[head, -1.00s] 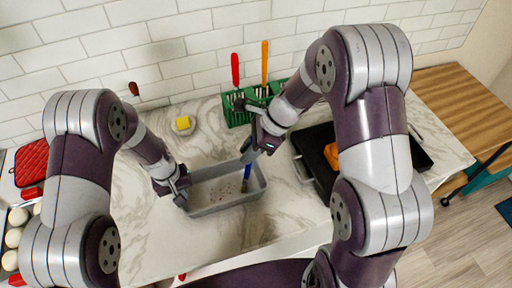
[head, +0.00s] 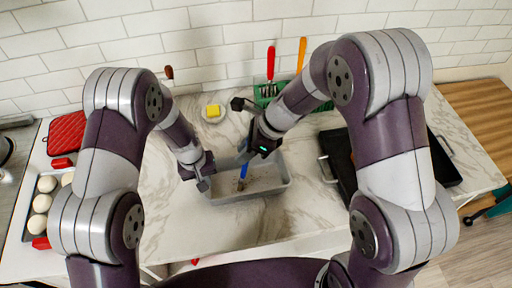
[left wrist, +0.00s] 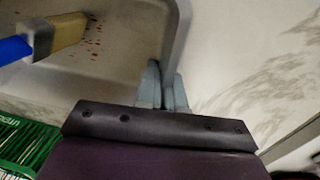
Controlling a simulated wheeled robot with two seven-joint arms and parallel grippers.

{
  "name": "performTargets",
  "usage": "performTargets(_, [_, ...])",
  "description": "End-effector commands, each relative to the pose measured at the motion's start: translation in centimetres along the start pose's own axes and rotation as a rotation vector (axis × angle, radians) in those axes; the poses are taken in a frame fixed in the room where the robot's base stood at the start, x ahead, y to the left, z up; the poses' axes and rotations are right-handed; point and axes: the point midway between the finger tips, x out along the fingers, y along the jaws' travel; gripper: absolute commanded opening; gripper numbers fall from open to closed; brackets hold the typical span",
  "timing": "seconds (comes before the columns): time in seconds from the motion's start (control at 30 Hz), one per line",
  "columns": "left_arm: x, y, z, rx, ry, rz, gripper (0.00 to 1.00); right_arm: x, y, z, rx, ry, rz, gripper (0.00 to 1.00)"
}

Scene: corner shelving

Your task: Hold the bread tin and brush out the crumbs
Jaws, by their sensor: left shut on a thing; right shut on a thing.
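The grey bread tin (head: 264,193) sits on the marble counter. My left gripper (head: 204,184) is shut on its left end wall; in the left wrist view the two fingers (left wrist: 165,86) pinch the tin's wall (left wrist: 178,32). My right gripper (head: 246,157) is shut on the brush (head: 243,170), which has a blue handle and slants down into the tin. The pale bristle end (left wrist: 58,32) is at or just above the tin floor; contact is unclear. Small brown crumbs (left wrist: 93,20) lie on the floor near the bristles. The grip on the handle is partly hidden by the gripper.
A green rack (head: 266,99) with red- and orange-handled utensils stands behind the tin. A yellow sponge (head: 213,110) rests on a small dish. A black tray (head: 338,150) lies to the right, and a tray of pale buns (head: 42,203) at far left.

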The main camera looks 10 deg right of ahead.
Motion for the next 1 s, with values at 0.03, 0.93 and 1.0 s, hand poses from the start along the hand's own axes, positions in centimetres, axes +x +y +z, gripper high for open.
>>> performTargets(0.03, [0.0,0.0,0.0,0.000,0.001,0.000,0.00,0.4,0.3,0.6,-0.003,0.000,0.003,0.00])
performTargets(0.93, [0.0,0.0,0.0,0.000,0.001,0.000,0.00,2.1,-1.2,3.6,-0.001,0.000,0.000,0.00])
performTargets(1.0, [0.0,0.0,0.0,0.000,0.001,0.000,0.00,2.0,-1.4,3.7,0.000,0.000,0.000,0.00])
